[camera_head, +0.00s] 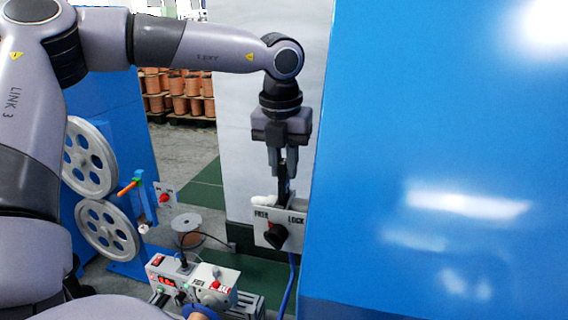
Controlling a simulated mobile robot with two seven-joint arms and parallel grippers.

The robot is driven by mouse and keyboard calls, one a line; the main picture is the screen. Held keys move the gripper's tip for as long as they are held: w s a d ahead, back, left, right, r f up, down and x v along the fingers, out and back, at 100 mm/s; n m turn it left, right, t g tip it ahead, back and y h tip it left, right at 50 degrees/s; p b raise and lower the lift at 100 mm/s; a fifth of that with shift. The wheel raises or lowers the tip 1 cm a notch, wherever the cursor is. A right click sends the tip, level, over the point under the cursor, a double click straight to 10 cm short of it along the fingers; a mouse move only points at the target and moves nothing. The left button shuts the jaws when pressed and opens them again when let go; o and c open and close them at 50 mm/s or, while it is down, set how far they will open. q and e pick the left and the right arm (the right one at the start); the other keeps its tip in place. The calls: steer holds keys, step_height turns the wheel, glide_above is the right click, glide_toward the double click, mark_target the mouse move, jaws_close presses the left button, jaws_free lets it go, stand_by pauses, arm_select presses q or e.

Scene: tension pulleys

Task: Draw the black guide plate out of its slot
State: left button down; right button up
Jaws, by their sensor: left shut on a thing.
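My left gripper (284,168) points down in the middle of the head view, its fingers close together. It is shut on the black guide plate (285,187), a narrow dark piece between and just below the fingertips. The plate stands upright at the top of a white box (257,226) marked FREE and LOCK. Its lower end is hard to make out, so I cannot tell how much sits in the slot. A black knob (275,235) is on the box's front. My right gripper is not in view.
A large blue cabinet (430,200) fills the right side, close to the gripper. Grey pulley wheels (90,157) on a blue frame stand at left. A control box with red buttons (205,284) is below. Copper spools (180,95) are far back.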

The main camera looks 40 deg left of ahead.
arm_select(q)
steer(key=shift+r, duration=0.1)
steer(key=shift+r+p, duration=0.65)
steer(key=shift+r, duration=0.35)
steer(key=shift+r, duration=0.1)
steer(key=shift+r+p, duration=1.25)
steer(key=shift+r, duration=0.65)
